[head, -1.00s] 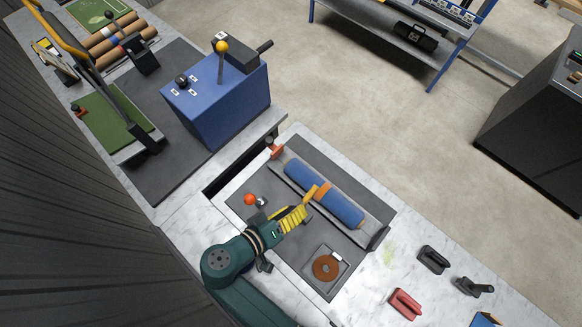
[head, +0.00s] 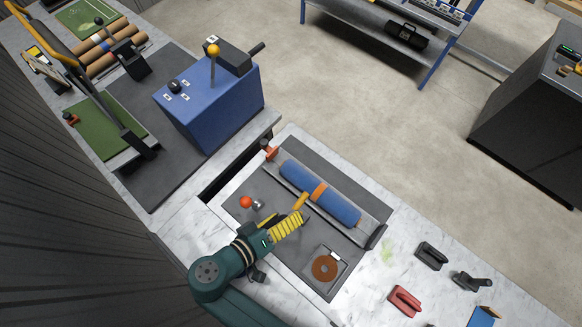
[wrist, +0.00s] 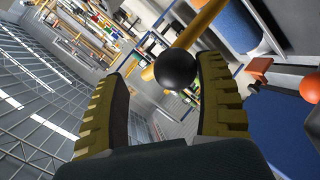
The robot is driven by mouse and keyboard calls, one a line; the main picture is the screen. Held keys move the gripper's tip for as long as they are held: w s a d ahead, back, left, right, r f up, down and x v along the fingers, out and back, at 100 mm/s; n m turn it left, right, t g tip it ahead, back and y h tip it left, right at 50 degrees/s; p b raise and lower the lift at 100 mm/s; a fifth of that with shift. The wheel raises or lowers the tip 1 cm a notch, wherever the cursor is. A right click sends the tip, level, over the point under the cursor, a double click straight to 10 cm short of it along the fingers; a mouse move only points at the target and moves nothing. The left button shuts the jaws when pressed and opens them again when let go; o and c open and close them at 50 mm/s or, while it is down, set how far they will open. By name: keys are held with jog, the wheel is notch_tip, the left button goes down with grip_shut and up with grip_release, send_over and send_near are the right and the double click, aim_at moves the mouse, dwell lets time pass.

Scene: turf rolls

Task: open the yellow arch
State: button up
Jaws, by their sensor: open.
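A yellow bar (head: 299,202), the visible part of the yellow arch, stands beside the blue roll (head: 340,207) with an orange band in the grey tray. In the wrist view the yellow bar (wrist: 203,22) ends in a black ball knob (wrist: 176,70). My gripper (head: 290,215) is open beside the bar, on the near side of the roll. In the wrist view the knob lies between the two spread yellow fingers of my gripper (wrist: 163,75), nearer the right finger. I cannot tell whether they touch it.
An orange-red ball knob (head: 246,202) stands left of my gripper. A brown disc (head: 324,268) sits in a recess to the right. A blue box (head: 215,105) with a yellow-topped lever stands behind. Red (head: 405,300) and black (head: 431,255) handled tools lie on the right counter.

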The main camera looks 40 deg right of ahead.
jog(key=v, duration=0.5)
jog(key=shift+a+r, duration=0.15)
